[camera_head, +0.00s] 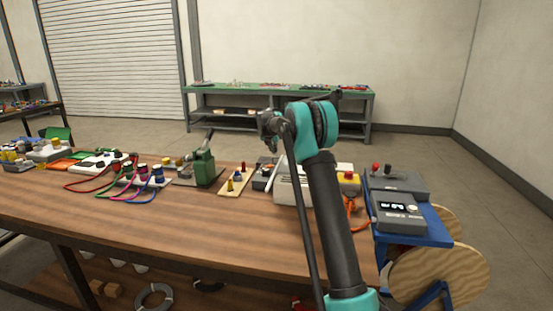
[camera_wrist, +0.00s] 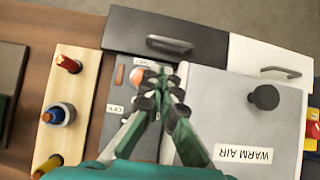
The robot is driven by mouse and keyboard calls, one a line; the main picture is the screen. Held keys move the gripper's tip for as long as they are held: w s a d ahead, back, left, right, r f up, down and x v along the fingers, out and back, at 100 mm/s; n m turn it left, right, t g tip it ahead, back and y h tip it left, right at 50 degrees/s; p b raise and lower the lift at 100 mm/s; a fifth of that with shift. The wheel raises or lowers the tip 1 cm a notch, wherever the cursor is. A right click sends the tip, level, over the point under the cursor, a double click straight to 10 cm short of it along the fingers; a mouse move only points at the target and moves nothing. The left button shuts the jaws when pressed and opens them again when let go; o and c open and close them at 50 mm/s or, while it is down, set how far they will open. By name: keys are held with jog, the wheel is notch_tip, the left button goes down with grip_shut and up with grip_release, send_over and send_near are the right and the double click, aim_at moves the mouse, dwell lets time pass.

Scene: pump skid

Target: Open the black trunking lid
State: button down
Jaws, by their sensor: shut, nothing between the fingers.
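The black trunking lid (camera_wrist: 205,34) is at the top of the wrist view, a flat dark panel with a bar handle (camera_wrist: 168,44) on it. It looks flat and closed. My gripper (camera_wrist: 163,88) is shut and empty, its green fingers pointing toward the lid. In the picture the fingertips lie just below the handle, over a grey panel, with a visible gap to the handle; their height above it I cannot tell. In the head view my gripper (camera_head: 269,128) is above the bench's right part, and the lid cannot be clearly made out behind my arm.
A white lid (camera_wrist: 270,62) with its own handle adjoins the black one. Below them are a grey WARM AIR box (camera_wrist: 225,105) with a black knob and a switch panel (camera_wrist: 118,125). A wooden connector board (camera_wrist: 68,110) stands left. A blue stand (camera_head: 435,235) is at the bench's right.

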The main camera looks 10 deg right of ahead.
jog(key=x, duration=1)
jog(key=shift+w, duration=0.1)
